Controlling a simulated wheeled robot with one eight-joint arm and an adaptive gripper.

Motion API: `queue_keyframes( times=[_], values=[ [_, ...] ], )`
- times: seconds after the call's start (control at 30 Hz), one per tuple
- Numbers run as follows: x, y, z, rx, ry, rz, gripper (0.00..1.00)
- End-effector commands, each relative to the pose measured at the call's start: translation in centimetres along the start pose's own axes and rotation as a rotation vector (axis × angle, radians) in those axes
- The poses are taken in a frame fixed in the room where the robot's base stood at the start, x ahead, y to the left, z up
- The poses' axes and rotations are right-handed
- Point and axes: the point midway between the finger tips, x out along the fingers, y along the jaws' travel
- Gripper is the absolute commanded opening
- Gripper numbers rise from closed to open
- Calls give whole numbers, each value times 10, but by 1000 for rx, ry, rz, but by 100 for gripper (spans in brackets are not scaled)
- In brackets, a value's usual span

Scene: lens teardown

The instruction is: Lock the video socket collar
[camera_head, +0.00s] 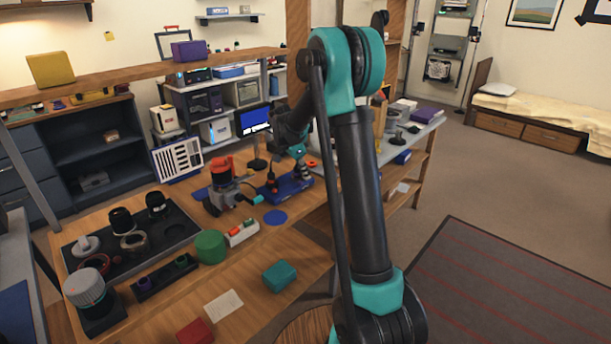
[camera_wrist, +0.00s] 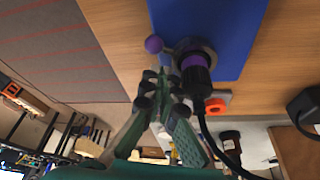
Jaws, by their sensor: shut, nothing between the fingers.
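In the wrist view, the black round video socket (camera_wrist: 208,48) stands on a blue base plate (camera_wrist: 225,22). A black plug with a purple band (camera_wrist: 195,64) is in line with the socket, and a dark cable (camera_wrist: 208,132) runs from it. A collar lever ends in a purple ball (camera_wrist: 154,44) to the left of the socket. My gripper (camera_wrist: 164,82) is shut and empty, with its fingertips close to the plug and just below the lever. I cannot tell whether they touch. In the head view, the blue plate (camera_head: 291,188) is partly hidden by my arm.
An orange ring-shaped part (camera_wrist: 215,106) lies near the plug. In the head view, an orange-and-grey device (camera_head: 222,185) stands left of the plate.

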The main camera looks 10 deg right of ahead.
Motion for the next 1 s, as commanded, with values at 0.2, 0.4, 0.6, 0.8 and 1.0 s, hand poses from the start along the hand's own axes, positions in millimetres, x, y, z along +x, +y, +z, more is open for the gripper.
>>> queue_keyframes(
  times=[0.2, 0.4, 0.6, 0.8, 1.0],
  values=[
    [0, 0, 0, 0, 0, 0, 0],
    [2, 1, -15, 0, 0, 0, 0],
    [-8, 2, -40, -7, 0, -3, 0],
    [-52, 1, -40, -6, 0, -2, 0],
    [-82, 0, -39, -6, 0, -2, 0]
  ],
)
